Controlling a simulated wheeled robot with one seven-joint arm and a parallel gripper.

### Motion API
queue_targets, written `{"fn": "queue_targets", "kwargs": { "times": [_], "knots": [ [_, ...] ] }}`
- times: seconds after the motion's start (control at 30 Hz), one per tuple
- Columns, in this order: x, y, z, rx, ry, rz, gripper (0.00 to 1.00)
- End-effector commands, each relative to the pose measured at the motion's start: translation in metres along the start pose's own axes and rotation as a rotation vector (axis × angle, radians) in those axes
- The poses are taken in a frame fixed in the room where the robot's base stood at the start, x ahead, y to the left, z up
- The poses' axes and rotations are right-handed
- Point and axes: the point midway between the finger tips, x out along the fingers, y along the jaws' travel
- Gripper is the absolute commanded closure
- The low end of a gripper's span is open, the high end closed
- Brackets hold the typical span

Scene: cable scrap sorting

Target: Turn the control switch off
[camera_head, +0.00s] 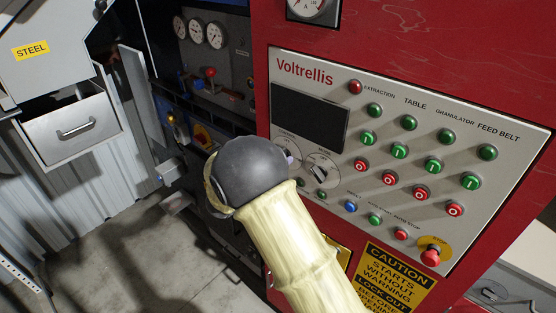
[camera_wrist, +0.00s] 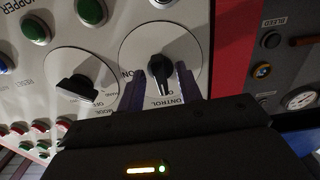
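The control switch (camera_wrist: 161,68) is a black knob on a round white dial, seen in the wrist view with parts of the words ON and CONTROL around it. My gripper (camera_wrist: 160,76) is open, with one dark finger on either side of the knob in the picture. I cannot tell whether the fingers touch it. In the head view my gripper (camera_head: 289,160) is at the panel's lower left, and my wrist hides most of the control dial. The knob's lower end lies near the OFF side, but the label is partly covered.
A second black knob, the mode switch (camera_wrist: 77,87), sits close beside the control dial. The panel (camera_head: 300,70) carries several green and red buttons (camera_head: 421,193) and a red stop button (camera_head: 430,257). A gauge panel (camera_head: 215,70) stands to the left.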

Motion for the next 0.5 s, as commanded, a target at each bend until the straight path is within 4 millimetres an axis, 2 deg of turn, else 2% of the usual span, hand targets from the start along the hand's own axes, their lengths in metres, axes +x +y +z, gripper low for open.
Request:
{"fn": "queue_targets", "kwargs": {
  "times": [0.27,0.5],
  "knots": [
    [-0.014,-0.002,0.003,-0.001,0.000,-0.005,0.65],
    [-0.055,-0.002,0.005,0.001,-0.001,-0.005,0.65]
  ]
}}
